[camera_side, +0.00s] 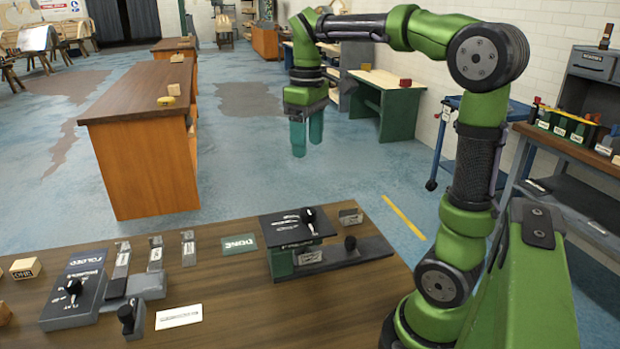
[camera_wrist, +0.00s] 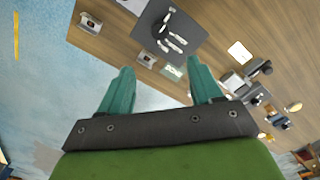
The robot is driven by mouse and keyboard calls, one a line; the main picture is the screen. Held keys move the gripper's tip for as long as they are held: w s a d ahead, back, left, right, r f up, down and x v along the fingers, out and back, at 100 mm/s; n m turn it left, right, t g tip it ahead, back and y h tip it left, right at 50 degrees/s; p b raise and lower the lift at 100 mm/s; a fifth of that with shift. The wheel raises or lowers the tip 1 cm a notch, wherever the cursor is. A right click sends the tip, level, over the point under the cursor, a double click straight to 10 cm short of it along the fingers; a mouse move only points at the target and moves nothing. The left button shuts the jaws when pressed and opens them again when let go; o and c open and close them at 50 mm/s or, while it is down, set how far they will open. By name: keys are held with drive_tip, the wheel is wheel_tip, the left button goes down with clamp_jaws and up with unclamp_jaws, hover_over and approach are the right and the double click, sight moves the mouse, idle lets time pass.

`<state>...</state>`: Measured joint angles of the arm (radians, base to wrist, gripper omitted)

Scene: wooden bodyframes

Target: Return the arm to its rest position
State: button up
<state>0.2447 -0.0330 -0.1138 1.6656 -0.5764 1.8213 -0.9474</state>
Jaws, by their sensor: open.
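My gripper (camera_side: 307,137) hangs pointing down at the end of my raised green arm, high above and beyond the far edge of the wooden table. Its teal fingers are apart and empty. In the wrist view my gripper (camera_wrist: 163,90) shows the two fingers spread, with floor and tabletop beyond them. Nothing touches the fingers. My upper arm link rises from the base at the table's right side, and the forearm reaches left across the picture.
The wooden table (camera_side: 230,310) holds a dark panel with a black knob (camera_side: 308,215), a green label plate (camera_side: 239,242), a grey lever unit (camera_side: 74,290) and small blocks. A wooden cabinet (camera_side: 150,165) stands beyond. Blue floor around my gripper is open.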

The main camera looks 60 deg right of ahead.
drive_tip(key=shift+r, duration=0.2)
drive_tip(key=s+a+f+m+t+y, duration=0.1)
drive_tip(key=s+a+f+m+t, duration=0.1)
drive_tip(key=a, duration=0.5)
drive_tip(key=s+a+f+m+t+y, duration=0.1)
drive_tip(key=s+a+f+t, duration=0.3)
drive_tip(key=a, duration=0.4)
drive_tip(key=shift+s+f+m+t, duration=0.2)
drive_tip(key=shift+s+m+t, duration=0.4)
